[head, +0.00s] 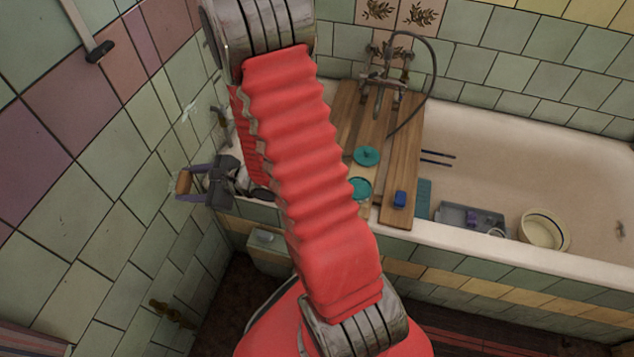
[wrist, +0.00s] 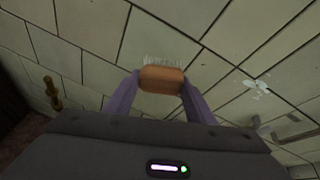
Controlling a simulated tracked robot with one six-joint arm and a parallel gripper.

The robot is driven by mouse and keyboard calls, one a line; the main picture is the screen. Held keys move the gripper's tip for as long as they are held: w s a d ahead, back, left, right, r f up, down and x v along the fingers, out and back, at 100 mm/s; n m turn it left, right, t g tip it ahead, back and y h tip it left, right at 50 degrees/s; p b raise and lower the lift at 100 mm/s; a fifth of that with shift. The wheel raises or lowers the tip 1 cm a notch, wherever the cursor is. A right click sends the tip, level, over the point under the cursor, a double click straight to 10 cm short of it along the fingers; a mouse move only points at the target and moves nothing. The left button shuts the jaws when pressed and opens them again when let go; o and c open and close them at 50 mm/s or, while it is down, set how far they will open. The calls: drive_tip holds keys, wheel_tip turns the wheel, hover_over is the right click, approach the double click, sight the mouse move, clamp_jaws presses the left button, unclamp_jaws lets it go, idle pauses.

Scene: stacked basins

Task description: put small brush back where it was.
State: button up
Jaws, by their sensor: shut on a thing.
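A small brush (wrist: 162,78) with an orange-brown wooden back and pale bristles is held between the two fingertips of my gripper (wrist: 158,84) in the wrist view. The bristles point away toward the tiled wall. In the head view my gripper (head: 193,184) is at the left, beyond my red arm, with the brush (head: 183,183) in its jaws close to the green-tiled wall. The gripper is left of the bathtub's near left corner. I cannot tell whether the brush touches the wall.
The bathtub (head: 500,150) has a wooden board (head: 403,150) across it. On the board are a teal lid (head: 366,156), a teal bowl (head: 360,188) and a blue block (head: 400,199). A grey tray (head: 462,216) and a cream basin (head: 543,230) are in the tub. A tap sticks out of the left wall.

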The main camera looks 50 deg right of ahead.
drive_tip(key=s+d+f+n+g+h, duration=0.1)
drive_tip(key=s+d+n, duration=0.3)
drive_tip(key=d+n, duration=0.6)
drive_tip(key=s+d+f+n+g+h, duration=0.2)
drive_tip(key=s+d+f+n+g, duration=0.2)
drive_tip(key=d+n, duration=0.7)
drive_tip(key=s+d+f+n+g+h, duration=0.1)
drive_tip(key=s+d+n, duration=0.4)
drive_tip(key=d+n, duration=0.5)
drive_tip(key=d+f+g, duration=0.1)
drive_tip(key=d, duration=0.2)
drive_tip(key=shift+d+f+n+g, duration=0.2)
drive_tip(key=shift+d+n+g, duration=0.2)
drive_tip(key=shift+h, duration=0.3)
drive_tip(key=shift+f, duration=3.15)
